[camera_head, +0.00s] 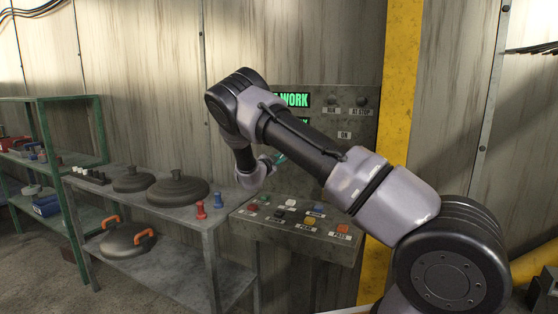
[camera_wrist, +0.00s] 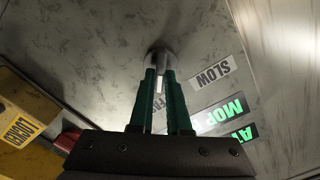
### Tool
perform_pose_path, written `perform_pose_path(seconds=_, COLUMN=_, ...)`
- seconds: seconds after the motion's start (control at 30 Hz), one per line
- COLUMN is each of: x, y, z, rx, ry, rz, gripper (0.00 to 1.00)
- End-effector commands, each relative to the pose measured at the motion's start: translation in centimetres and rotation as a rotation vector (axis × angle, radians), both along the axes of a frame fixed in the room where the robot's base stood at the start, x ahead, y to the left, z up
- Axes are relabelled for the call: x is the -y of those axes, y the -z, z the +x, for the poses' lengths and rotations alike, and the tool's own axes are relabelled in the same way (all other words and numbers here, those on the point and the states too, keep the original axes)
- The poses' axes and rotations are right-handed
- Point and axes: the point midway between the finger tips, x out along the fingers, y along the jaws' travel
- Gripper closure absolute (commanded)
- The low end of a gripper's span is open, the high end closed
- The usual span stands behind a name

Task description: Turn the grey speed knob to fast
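The grey speed knob (camera_wrist: 161,54) is a round knob on the grey panel, at the top centre of the wrist view. The green fingers of my gripper (camera_wrist: 161,76) reach up to it, one on each side, with a narrow gap between them. They look closed on the knob, with a pale strip showing between the tips. A SLOW label (camera_wrist: 212,72) is to the right of the knob. Another label (camera_wrist: 154,101) below it is mostly hidden behind the fingers. In the head view my arm hides the knob, and my gripper is mostly hidden at the panel.
Lit green signs (camera_wrist: 226,115) are near the fingers. A yellow part with a label (camera_wrist: 22,118) is at the left. In the head view, a sloped console (camera_head: 270,232) with several coloured buttons stands below the panel. A metal table (camera_head: 150,240) with dark lids is at left.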

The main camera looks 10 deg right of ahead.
Motion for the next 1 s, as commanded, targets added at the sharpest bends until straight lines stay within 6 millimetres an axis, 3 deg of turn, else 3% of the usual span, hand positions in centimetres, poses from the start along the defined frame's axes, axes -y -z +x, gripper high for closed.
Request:
perform_pose_path(seconds=0.03, x=-0.1, y=0.1, z=-0.1, rx=-0.002, ry=0.0, rz=0.002, gripper=0.7)
perform_pose_path(seconds=0.07, x=-0.1, y=0.1, z=0.0, rx=-0.001, ry=-0.001, rz=0.002, gripper=0.58)
perform_pose_path(seconds=0.1, x=-0.1, y=0.1, z=0.0, rx=-0.001, ry=-0.001, rz=0.002, gripper=0.55)
perform_pose_path(seconds=0.47, x=-0.3, y=0.1, z=-0.4, rx=-0.001, ry=-0.001, rz=0.001, gripper=0.55)
perform_pose_path(seconds=1.0, x=-5.8, y=0.0, z=-7.8, rx=-0.001, ry=-0.002, rz=0.0, gripper=0.55)
